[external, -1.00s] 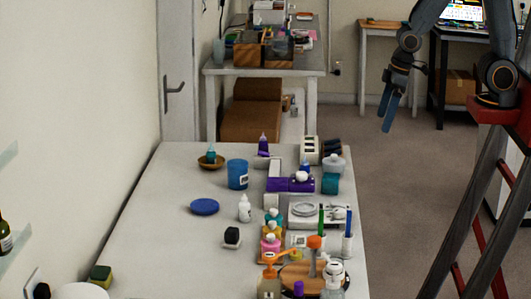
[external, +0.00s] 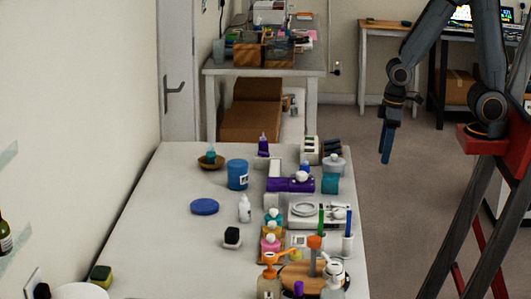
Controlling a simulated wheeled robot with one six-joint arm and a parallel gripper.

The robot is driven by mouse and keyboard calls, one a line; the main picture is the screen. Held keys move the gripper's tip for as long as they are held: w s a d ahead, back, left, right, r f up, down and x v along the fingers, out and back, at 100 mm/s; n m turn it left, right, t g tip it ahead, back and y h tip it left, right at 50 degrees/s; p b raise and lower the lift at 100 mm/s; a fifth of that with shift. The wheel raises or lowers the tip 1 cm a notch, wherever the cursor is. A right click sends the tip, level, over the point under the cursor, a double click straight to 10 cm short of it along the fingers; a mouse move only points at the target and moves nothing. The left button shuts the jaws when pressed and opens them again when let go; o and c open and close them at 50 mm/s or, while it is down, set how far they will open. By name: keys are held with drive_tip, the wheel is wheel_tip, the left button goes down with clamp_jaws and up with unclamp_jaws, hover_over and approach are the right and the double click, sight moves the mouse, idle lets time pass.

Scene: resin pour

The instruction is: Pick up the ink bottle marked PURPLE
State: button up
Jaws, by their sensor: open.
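A purple bottle with a pointed tip (external: 263,146) stands upright at the far edge of the white table. No marking on it can be read at this size. Another purple-topped item (external: 298,289) shows at the bottom edge of the view, partly cut off. My gripper (external: 386,156) hangs pointing down over the floor, to the right of the table. It is open with nothing in it, and well apart from the bottles.
The white table (external: 165,225) holds a blue cup (external: 237,174), a brown bowl (external: 211,163) with a teal bottle, a blue lid (external: 204,207) and a purple box (external: 290,184). Several pump bottles crowd the near right. The table's left half is mostly clear.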

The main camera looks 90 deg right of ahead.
drive_tip(key=shift+c, duration=0.4)
drive_tip(key=shift+t, duration=0.6)
drive_tip(key=w+d, duration=0.1)
drive_tip(key=w, duration=0.4)
drive_tip(key=w+d, duration=0.2)
drive_tip(key=w, duration=0.4)
drive_tip(key=w+d+r, duration=0.1)
drive_tip(key=w+d, duration=0.1)
drive_tip(key=w, duration=0.4)
drive_tip(key=shift+d+b, duration=0.15)
drive_tip(key=shift+b, duration=0.2)
drive_tip(key=t, duration=0.2)
hover_over(264, 140)
drive_tip(key=s, duration=0.3)
drive_tip(key=shift+d+p+x, duration=0.2)
drive_tip(key=shift+p+x, duration=0.25)
drive_tip(key=shift+x, duration=0.85)
drive_tip(key=shift+d+p+x, duration=0.15)
drive_tip(key=shift+p+x, duration=0.25)
drive_tip(key=shift+x, duration=0.95)
drive_tip(key=shift+d+p+x, duration=0.2)
drive_tip(key=shift+p+x, duration=0.25)
drive_tip(key=shift+x, duration=0.85)
drive_tip(key=c, duration=1.1)
drive_tip(key=shift+c, duration=0.2)
drive_tip(key=shift+r, duration=0.15)
